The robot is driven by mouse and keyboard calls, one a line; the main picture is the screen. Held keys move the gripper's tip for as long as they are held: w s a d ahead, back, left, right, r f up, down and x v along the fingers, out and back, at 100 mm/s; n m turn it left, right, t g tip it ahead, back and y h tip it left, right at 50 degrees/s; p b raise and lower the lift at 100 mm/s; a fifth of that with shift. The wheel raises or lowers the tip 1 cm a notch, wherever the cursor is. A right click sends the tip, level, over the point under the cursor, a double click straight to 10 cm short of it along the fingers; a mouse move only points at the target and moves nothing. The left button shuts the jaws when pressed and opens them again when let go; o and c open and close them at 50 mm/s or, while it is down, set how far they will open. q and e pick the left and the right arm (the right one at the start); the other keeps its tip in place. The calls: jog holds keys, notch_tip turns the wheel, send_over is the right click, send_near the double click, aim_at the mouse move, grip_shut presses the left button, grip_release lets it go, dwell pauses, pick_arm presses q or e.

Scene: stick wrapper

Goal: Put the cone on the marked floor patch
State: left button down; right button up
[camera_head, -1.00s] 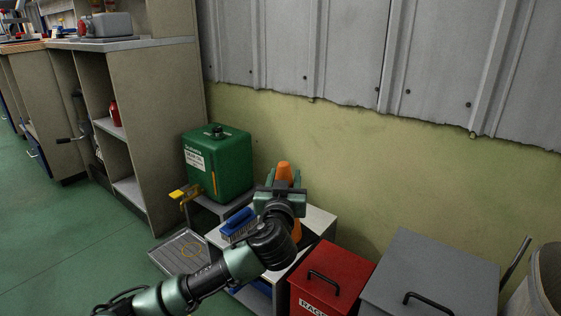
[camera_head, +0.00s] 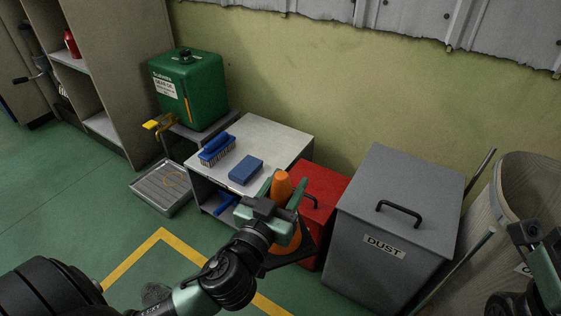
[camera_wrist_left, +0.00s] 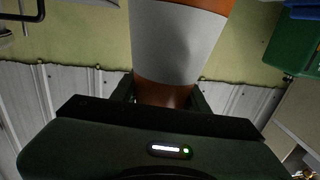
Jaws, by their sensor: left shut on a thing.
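The orange cone (camera_head: 282,187) is held by my left gripper (camera_head: 281,194), which is shut on it. Its orange top shows between the fingers, and part of its dark base shows behind my wrist. In the left wrist view the cone (camera_wrist_left: 178,38) fills the space between the fingers, with a broad white band. The marked floor patch (camera_head: 135,257) is a yellow outline on the green floor at lower middle, partly hidden by my left arm. The cone appears beyond and to the right of its visible corner. Part of my right arm (camera_head: 545,275) shows at the right edge.
A low table (camera_head: 270,134) carries a blue brush (camera_head: 217,148) and a blue block (camera_head: 246,170). A red bin (camera_head: 322,185) and a grey dust bin (camera_head: 395,190) stand to its right. A green canister (camera_head: 190,88) and a floor tray (camera_head: 160,187) are left.

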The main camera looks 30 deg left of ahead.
pick_arm(q)
jog(key=shift+s+d+f+m+h, duration=0.15)
jog(key=shift+s+d+f+h, duration=0.15)
jog(key=shift+s+d, duration=0.2)
jog(key=shift+s+d+f+m+h, duration=0.15)
jog(key=shift+s+d+f+h, duration=0.1)
jog(key=shift+s+d, duration=0.2)
